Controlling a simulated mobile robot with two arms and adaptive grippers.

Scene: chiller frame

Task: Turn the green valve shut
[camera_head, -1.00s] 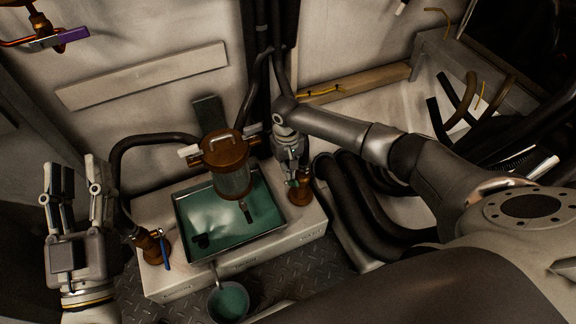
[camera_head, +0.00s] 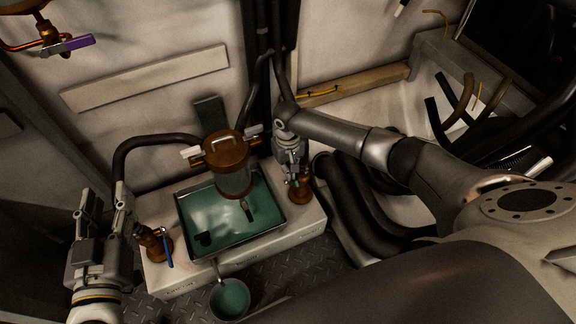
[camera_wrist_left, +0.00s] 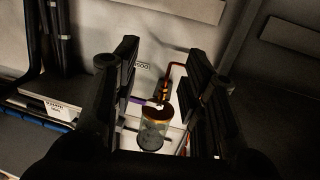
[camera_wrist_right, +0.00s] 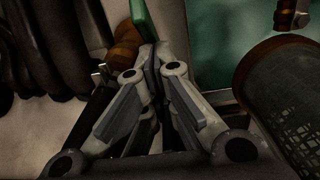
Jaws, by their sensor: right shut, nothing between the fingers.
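The green valve handle (camera_head: 293,184) sits on a brass fitting (camera_head: 299,194) at the right end of the white base. In the right wrist view the green handle (camera_wrist_right: 142,20) stands just beyond my fingertips, beside its brass body (camera_wrist_right: 124,46). My right gripper (camera_head: 291,174) points down above this valve, its fingertips close together and empty. It also shows in the right wrist view (camera_wrist_right: 156,55); whether the tips touch the handle I cannot tell. My left gripper (camera_head: 103,196) is raised and open at the left, away from the green valve; the left wrist view shows its fingers apart and empty.
A glass cylinder with a copper cap (camera_head: 228,150) stands over a tray (camera_head: 182,222) of teal liquid, left of my right gripper. A blue-handled valve (camera_head: 168,250) is near my left gripper. Black hoses (camera_head: 352,200) lie right of the base. A purple-handled valve (camera_head: 70,46) is upper left.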

